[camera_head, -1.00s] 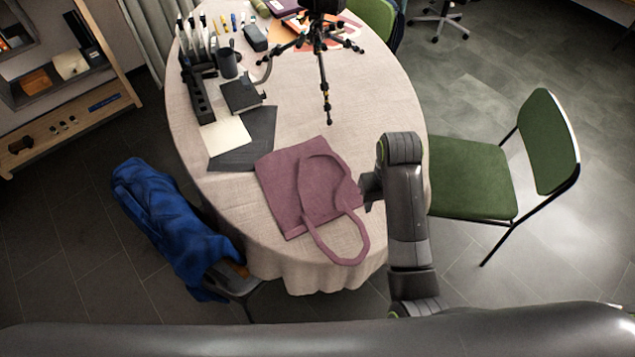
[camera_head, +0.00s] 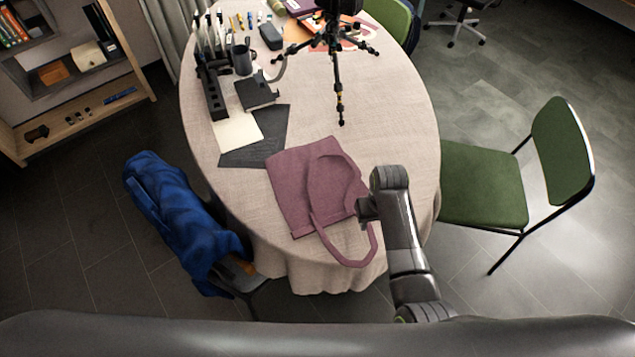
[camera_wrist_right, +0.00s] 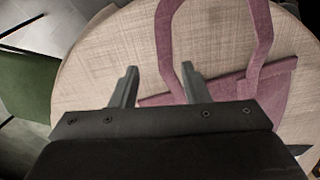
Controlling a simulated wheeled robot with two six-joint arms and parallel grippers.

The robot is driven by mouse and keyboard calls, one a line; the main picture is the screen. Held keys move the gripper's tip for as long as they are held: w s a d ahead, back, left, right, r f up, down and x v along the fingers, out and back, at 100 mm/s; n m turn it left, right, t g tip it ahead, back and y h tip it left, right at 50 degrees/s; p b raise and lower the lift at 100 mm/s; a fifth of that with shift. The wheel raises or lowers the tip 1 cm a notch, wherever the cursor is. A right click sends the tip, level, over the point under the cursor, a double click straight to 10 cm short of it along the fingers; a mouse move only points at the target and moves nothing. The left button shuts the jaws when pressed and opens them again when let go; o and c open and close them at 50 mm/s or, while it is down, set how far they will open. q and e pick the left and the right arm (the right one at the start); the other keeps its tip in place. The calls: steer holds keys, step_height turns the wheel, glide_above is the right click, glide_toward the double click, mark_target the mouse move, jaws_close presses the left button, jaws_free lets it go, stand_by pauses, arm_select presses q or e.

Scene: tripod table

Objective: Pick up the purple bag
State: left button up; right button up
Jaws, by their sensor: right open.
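The purple bag (camera_head: 297,191) lies flat on the cream tablecloth near the table's front edge, its handle loop (camera_head: 343,250) spread to the front right. My right gripper (camera_head: 365,210) is at the bag's right side, by the handle. In the right wrist view its two fingers (camera_wrist_right: 160,88) are apart with nothing held between them. There the bag's handle (camera_wrist_right: 258,40) and part of its body (camera_wrist_right: 273,88) show beyond and to the right of the fingers. Whether the fingers touch the bag I cannot tell. My left gripper is not in view.
The round table (camera_head: 400,110) carries a black tripod (camera_head: 336,60), a dark mug (camera_head: 242,60) and a dark sheet (camera_head: 262,140) behind the bag. A green chair (camera_head: 487,185) stands right; a blue jacket (camera_head: 180,215) hangs over a seat at left. The cloth right of the tripod is clear.

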mark_target(370, 228)
steer(key=shift+a+f, duration=0.2)
steer(key=shift+f, duration=1.1)
steer(key=shift+a+f, duration=0.15)
steer(key=shift+f, duration=1.1)
steer(key=shift+w, duration=0.1)
jaws_close()
